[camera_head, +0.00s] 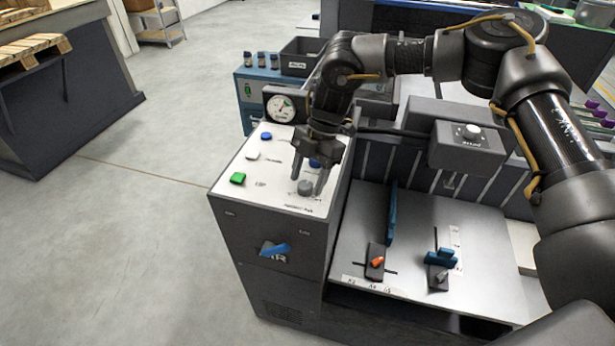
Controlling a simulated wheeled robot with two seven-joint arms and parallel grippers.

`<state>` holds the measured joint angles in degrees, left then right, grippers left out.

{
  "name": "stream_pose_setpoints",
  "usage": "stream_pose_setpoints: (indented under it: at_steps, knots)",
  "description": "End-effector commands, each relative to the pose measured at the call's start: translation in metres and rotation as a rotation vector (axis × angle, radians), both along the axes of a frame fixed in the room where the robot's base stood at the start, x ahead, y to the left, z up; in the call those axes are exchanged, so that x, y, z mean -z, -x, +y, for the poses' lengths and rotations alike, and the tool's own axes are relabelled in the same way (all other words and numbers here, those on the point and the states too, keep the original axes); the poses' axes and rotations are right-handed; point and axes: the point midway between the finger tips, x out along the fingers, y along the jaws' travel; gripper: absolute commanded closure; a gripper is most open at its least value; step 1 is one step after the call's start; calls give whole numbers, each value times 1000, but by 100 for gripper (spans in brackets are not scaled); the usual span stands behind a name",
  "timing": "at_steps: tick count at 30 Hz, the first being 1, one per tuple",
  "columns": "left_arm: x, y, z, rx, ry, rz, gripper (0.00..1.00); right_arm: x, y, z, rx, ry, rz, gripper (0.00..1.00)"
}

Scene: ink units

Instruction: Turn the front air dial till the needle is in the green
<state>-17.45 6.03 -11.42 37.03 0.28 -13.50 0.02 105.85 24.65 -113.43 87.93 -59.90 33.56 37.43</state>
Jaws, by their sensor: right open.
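A grey round dial (305,188) stands on the white top panel (263,180) of a dark cabinet, near the panel's front right. My right gripper (308,181) points down over it. Its fingers are apart, one on each side of the dial; I cannot tell whether they touch it. A round white gauge (281,109) stands behind the panel. It has a small needle and coloured marks, too small to tell surely where the needle points. My left gripper is not in view.
On the panel are a green button (238,178) and a blue button (266,135). A blue lever (275,249) is on the cabinet front. To the right is a grey work plate (420,235) with an orange-tipped clamp (377,262). Open floor lies to the left.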

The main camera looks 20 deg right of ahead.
Motion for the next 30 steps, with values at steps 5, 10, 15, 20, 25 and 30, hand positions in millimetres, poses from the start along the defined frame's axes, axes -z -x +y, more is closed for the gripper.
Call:
stream_pose_setpoints:
  at_steps: [5,10,15,20,25,30]
  knots:
    - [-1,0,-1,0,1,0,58,7,2,3,1,0,2,45]
    - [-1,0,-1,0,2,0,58,8,2,3,0,0,0,45]
    - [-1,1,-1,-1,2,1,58,8,2,3,0,0,1,59]
    - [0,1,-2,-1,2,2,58,8,2,3,0,0,1,80]
    - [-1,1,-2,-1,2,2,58,7,2,3,9,-1,1,89]
    - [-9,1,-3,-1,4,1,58,6,3,3,130,-5,5,89]
